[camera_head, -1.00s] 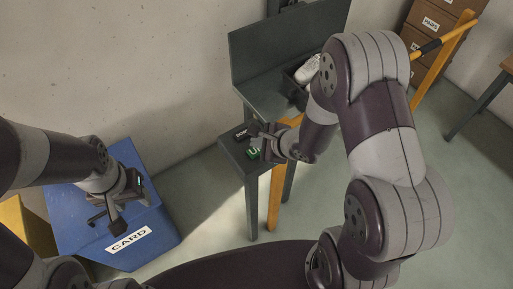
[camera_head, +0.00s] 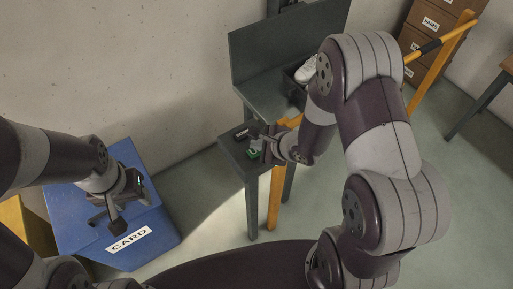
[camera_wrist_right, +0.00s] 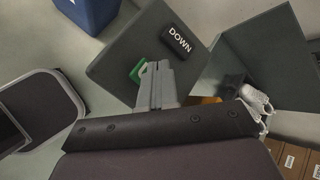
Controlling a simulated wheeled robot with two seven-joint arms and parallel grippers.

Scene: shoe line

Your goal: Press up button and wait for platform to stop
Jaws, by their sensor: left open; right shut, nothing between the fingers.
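The green up button (camera_head: 253,152) sits on a small dark side table (camera_head: 228,147). In the right wrist view the green button (camera_wrist_right: 137,70) shows beside my shut fingertips, partly hidden by them. My right gripper (camera_head: 265,146) is shut and empty, with its tips at the button; whether they press it I cannot tell. The black DOWN button (camera_wrist_right: 178,38) lies next to it. The platform (camera_head: 262,80) is a dark grey surface with an upright back panel, holding a dark tray with white shoes (camera_head: 308,70). My left gripper (camera_head: 113,213) is open and empty above the blue CARD bin.
The blue CARD bin (camera_head: 150,255) stands on the floor at the left, a yellow box (camera_head: 22,222) beside it. An orange rail (camera_head: 440,60) rises behind my right arm. Brown labelled drawers (camera_head: 425,40) stand at the back right.

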